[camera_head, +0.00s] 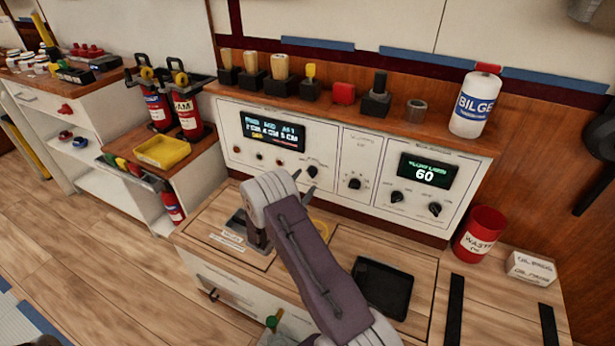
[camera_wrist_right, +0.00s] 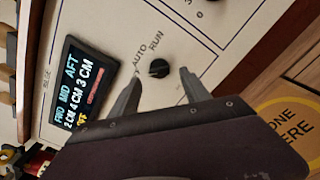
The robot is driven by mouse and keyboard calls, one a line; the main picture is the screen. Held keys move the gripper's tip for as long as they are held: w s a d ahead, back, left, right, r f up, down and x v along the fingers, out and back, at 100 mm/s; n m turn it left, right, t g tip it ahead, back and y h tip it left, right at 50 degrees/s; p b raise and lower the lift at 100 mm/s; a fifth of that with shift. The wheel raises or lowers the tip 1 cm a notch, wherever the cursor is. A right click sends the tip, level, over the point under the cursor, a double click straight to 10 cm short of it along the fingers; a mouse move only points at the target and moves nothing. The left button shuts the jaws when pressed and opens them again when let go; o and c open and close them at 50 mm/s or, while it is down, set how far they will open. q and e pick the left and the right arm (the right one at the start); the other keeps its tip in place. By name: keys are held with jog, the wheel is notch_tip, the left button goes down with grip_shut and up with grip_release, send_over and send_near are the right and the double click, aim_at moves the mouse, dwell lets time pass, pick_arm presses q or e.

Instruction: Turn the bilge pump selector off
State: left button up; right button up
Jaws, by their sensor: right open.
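The bilge selector is a small black knob (camera_head: 312,171) on the white panel, right of a lit display (camera_head: 273,131). In the right wrist view the knob (camera_wrist_right: 159,68) has the words AUTO and RUN beside it; any third label is hidden, and I cannot tell where its pointer stands. The display (camera_wrist_right: 78,84) reads FWD 2 CM, MID 4 CM, AFT 3 CM. My right gripper (camera_head: 304,183) is open just in front of the knob. In the wrist view its fingertips (camera_wrist_right: 160,78) lie to either side of the knob, not visibly touching it. My left gripper is not in view.
Other knobs (camera_head: 355,183) and a display reading 60 (camera_head: 428,170) are farther right on the panel. A white BILGE bottle (camera_head: 475,104) stands on the shelf above. A red waste bin (camera_head: 479,234) and black tray (camera_head: 382,288) are on the counter.

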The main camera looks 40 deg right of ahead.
jog(key=p+v, duration=0.1)
jog(key=v, duration=0.4)
jog(key=shift+s+a, duration=0.2)
jog(key=shift+a, duration=0.15)
